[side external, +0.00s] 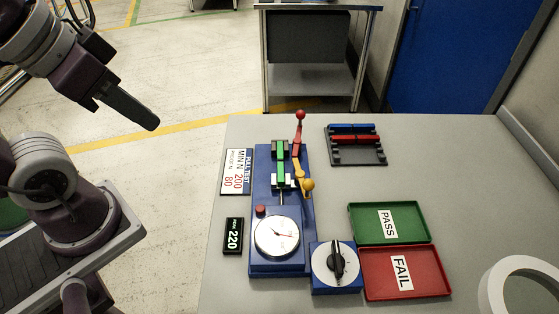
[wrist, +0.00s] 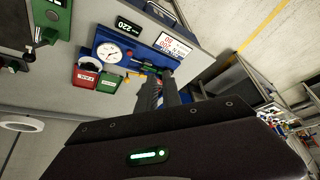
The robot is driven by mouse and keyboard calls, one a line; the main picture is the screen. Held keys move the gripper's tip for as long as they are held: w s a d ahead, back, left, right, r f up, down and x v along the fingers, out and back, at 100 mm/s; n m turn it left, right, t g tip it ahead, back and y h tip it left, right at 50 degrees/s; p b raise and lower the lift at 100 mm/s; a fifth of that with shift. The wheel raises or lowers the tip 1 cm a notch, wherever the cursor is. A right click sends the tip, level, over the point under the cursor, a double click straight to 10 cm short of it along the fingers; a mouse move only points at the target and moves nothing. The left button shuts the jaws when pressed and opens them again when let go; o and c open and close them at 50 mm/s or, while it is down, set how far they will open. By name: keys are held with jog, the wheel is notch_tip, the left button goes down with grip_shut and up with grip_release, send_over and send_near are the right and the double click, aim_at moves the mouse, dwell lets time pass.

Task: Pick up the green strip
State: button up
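The green strip (side external: 281,171) stands lengthwise on the blue pull-test fixture (side external: 262,202), between an upper dark clamp and a lower pale clamp. In the wrist view the fixture (wrist: 104,36) is small and far off, and the strip is hard to make out there. My gripper (side external: 155,124) is up at the left in the side view, beyond the table's edge and well away from the strip. Its fingers overlap in the side view, so their gap does not show. I see nothing held in it.
On the fixture are a red-knobbed lever (side external: 300,115), a yellow-knobbed lever (side external: 308,184) and a dial (side external: 277,237). A dark rack (side external: 372,158) holds blue and red strips. A green PASS tray (side external: 416,211) and a red FAIL tray (side external: 437,282) lie right.

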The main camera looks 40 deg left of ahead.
jog(key=shift+o, duration=1)
jog(key=m+g, duration=0.6)
jog(key=m, duration=2.1)
send_over(281, 153)
jog(key=f, duration=1.7)
jog(key=shift+s+d, duration=0.3)
jog(key=shift+d, duration=0.1)
jog(key=f, duration=0.5)
jog(key=a+f, duration=0.1)
jog(key=f, duration=0.1)
jog(key=shift+w+f, duration=0.15)
jog(key=shift+w, duration=0.15)
grip_shut()
